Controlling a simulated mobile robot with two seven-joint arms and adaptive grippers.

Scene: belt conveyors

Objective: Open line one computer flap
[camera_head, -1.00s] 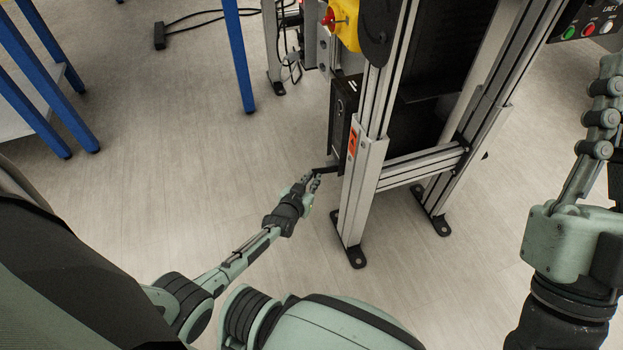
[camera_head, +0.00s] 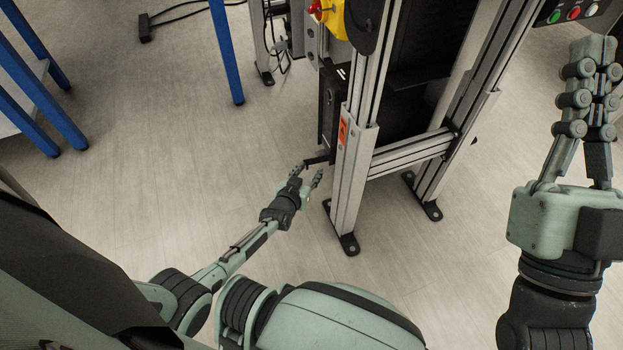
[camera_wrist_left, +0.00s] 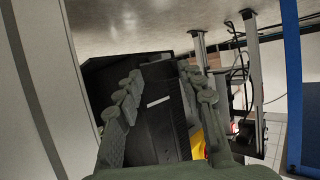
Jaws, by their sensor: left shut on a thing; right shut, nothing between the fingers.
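The line one computer (camera_head: 328,105) is a black box low in the aluminium frame in the head view. It also shows between my fingers in the left wrist view (camera_wrist_left: 160,107). A thin dark flap (camera_head: 317,158) sticks out to the left from its lower front. My left gripper (camera_head: 309,172) is at the flap's outer end, one finger against it; its fingers stand somewhat apart around what appears to be the flap, and the exact contact is too small to see. My right gripper (camera_head: 597,85) is shut and empty at the right, away from the computer.
The aluminium frame post (camera_head: 352,180) stands just right of my left gripper. A yellow box with a red knob (camera_head: 330,18) is above the computer. Blue table legs (camera_head: 225,50) stand at the left. The floor (camera_head: 170,170) between is clear.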

